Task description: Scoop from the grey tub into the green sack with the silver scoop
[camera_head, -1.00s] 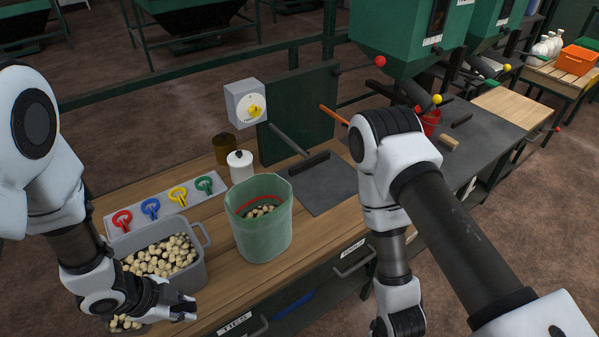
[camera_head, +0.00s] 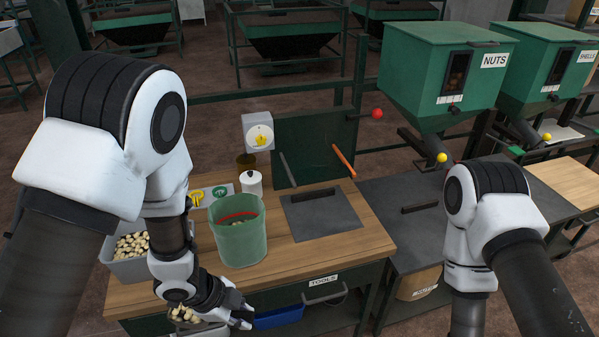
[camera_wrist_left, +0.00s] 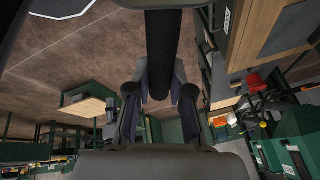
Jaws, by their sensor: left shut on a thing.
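My left gripper (camera_head: 238,312) is shut on the dark handle (camera_wrist_left: 160,50) of the silver scoop (camera_head: 206,329). The scoop is low in the head view, partly hidden by my wrist, with pale nuts (camera_head: 183,315) in it. The gripper is in front of and below the green sack (camera_head: 240,246), near the bench's front edge. The sack stands open and upright, with a red line inside and a few nuts showing. The grey tub (camera_head: 127,270) of nuts is at the left, partly behind my left arm. My right arm shows at the right; its gripper is out of view.
A white lidded jar (camera_head: 251,183) and a brown jar (camera_head: 245,163) stand behind the sack. A dial box (camera_head: 258,132) and a dark green panel (camera_head: 310,148) rise behind. A dark plate (camera_head: 321,214) lies right of the sack. Coloured ties (camera_head: 220,191) lie at the left.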

